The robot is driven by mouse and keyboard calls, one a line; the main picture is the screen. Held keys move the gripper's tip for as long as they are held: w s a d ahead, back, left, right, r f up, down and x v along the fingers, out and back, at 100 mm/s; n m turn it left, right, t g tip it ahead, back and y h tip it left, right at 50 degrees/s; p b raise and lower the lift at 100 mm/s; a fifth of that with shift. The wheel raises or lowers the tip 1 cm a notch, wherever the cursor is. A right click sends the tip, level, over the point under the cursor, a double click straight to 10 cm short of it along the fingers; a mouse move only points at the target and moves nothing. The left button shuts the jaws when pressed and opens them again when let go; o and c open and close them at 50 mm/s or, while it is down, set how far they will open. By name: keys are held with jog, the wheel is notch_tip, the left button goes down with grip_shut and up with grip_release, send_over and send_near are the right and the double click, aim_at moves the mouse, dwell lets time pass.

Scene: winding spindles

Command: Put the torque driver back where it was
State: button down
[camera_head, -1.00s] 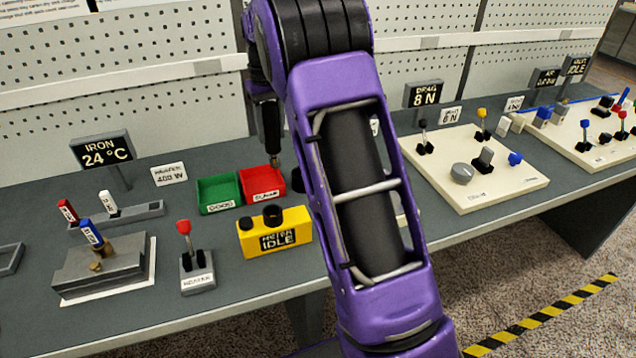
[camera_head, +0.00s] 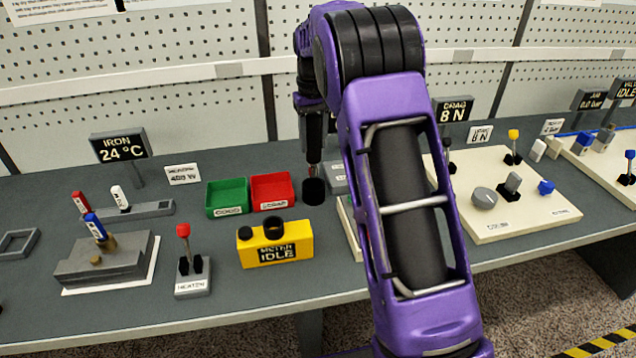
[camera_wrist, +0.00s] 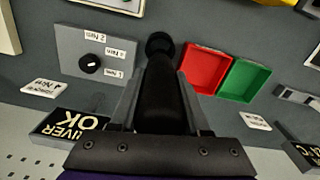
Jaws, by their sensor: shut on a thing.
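My gripper (camera_wrist: 160,100) is shut on the torque driver, a black, rod-like tool (camera_wrist: 160,90) that fills the space between the fingers. In the head view the driver (camera_head: 313,150) hangs upright below my wrist, with a thin, lighter shaft at its lower end. A short black round piece, like a cup (camera_head: 313,191), is at the bench right under the shaft, just right of the red bin. It also shows in the wrist view (camera_wrist: 160,42), past the driver's far end. I cannot tell whether the tip is inside it or only above it.
The red bin (camera_head: 271,191) and green bin (camera_head: 227,197) stand close by on the left. The yellow meter (camera_head: 275,243) is in front. A grey dial plate (camera_wrist: 75,55) and a sign reading "DRIVER OK" (camera_wrist: 68,127) are on the other side. My forearm hides part of the bench.

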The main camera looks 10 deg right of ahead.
aim_at(313, 115)
notch_tip(313, 115, down, 8)
jog(key=shift+r, duration=0.1)
dwell(0.4)
jog(key=shift+f, duration=0.25)
jog(key=shift+c, duration=1.9)
grip_release()
notch_tip(313, 115, up, 12)
jog(key=shift+r+p, duration=0.2)
jog(key=shift+p, duration=0.15)
jog(key=shift+r, duration=0.1)
